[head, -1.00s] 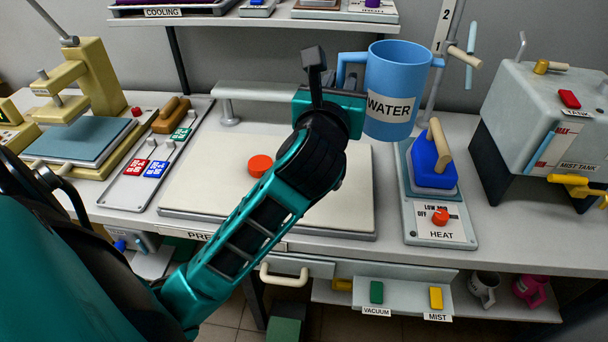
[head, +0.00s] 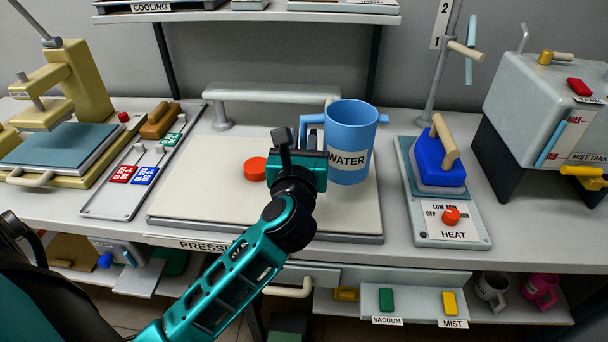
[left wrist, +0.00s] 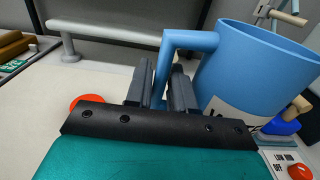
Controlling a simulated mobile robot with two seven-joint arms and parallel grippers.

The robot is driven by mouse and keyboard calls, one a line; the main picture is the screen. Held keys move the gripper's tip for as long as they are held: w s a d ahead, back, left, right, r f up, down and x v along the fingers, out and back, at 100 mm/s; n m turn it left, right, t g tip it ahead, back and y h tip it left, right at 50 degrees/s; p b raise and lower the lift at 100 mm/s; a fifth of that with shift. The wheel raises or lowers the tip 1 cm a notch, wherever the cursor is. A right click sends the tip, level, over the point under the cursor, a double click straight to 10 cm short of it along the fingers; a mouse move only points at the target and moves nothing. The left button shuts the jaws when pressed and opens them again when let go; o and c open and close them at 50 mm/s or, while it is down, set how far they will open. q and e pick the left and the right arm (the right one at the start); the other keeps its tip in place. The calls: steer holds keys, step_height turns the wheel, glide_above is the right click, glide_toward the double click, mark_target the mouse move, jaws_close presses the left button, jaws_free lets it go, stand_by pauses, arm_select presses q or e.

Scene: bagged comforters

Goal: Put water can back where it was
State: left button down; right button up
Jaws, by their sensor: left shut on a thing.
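The blue water can (head: 348,139) carries a WATER label and stands upright over the right part of the cream press board (head: 215,200). I cannot tell whether its base touches the board. My left gripper (head: 306,140) is at the can's left side, shut on its handle. In the left wrist view the can (left wrist: 255,75) fills the right side, and the two dark fingers (left wrist: 163,88) lie on either side of the handle's upright bar. The can's lower part is partly hidden by the gripper there. My right gripper does not show.
A red knob (head: 255,169) sits on the board left of the gripper. A blue iron (head: 437,160) on the HEAT unit stands close to the right. The mist tank (head: 540,110) is at far right, a control strip (head: 130,190) at left. A shelf (head: 250,16) hangs behind.

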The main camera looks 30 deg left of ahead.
arm_select(q)
steer(key=shift+f, duration=0.9)
step_height(320, 180, down, 4)
steer(key=shift+r+b, duration=0.2)
steer(key=shift+b, duration=0.75)
steer(key=shift+f, duration=0.5)
steer(key=c, duration=1)
jaws_free()
steer(key=shift+o, duration=0.2)
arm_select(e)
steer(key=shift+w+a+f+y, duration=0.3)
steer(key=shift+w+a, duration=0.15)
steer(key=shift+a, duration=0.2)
